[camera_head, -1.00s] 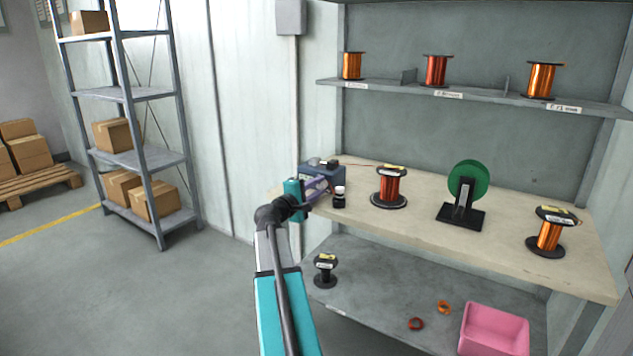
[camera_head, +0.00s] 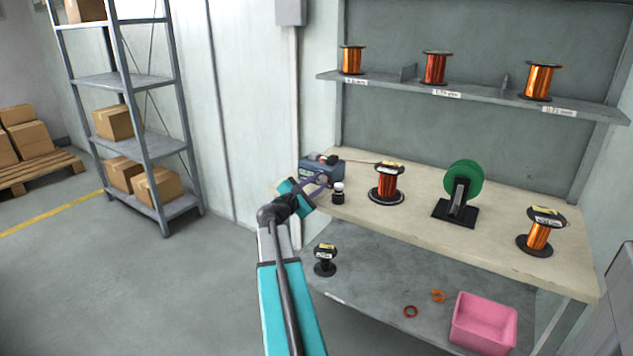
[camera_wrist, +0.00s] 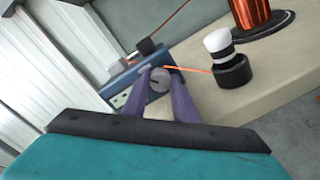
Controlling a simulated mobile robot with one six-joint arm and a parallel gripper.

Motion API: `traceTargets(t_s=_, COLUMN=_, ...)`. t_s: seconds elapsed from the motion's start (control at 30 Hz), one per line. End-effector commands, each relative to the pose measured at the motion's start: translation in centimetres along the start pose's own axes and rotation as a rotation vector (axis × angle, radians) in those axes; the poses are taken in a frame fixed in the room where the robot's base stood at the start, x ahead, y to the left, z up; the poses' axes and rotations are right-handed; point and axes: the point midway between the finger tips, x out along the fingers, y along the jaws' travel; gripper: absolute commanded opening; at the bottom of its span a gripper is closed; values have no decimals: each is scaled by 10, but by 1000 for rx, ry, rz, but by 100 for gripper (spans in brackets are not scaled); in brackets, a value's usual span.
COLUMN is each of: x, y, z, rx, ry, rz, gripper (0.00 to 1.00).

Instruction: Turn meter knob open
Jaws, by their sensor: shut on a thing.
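The meter is a blue box (camera_head: 318,172) at the left end of the bench top; its blue body also shows in the wrist view (camera_wrist: 122,84). Its round grey knob (camera_wrist: 159,81) has a dark slot across its face and sits between my two purple fingers. My gripper (camera_head: 324,180) reaches the meter's front from the left. In the wrist view my gripper (camera_wrist: 160,73) is shut on the knob, one finger on each side. In the head view the knob is hidden by the fingers.
A small black and white bottle (camera_head: 338,194) stands close to the right of my fingers. Beyond it are a copper spool (camera_head: 389,185), a green wheel on a stand (camera_head: 463,184) and another spool (camera_head: 538,235). An orange wire (camera_wrist: 192,70) runs from the meter.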

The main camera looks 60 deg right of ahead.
Motion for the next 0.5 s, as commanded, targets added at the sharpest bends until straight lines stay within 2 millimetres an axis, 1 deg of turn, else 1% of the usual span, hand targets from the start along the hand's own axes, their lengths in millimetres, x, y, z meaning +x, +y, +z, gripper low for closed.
traceTargets(t_s=0.03, x=1, y=1, z=2, rx=-7, ry=-3, rz=1, gripper=3)
traceTargets(t_s=0.43, x=1, y=1, z=2, rx=-14, ry=-4, rz=2, gripper=3)
traceTargets(t_s=0.47, x=1, y=1, z=2, rx=-14, ry=-4, rz=2, gripper=29)
traceTargets(t_s=0.5, x=1, y=1, z=2, rx=-14, ry=-4, rz=1, gripper=33)
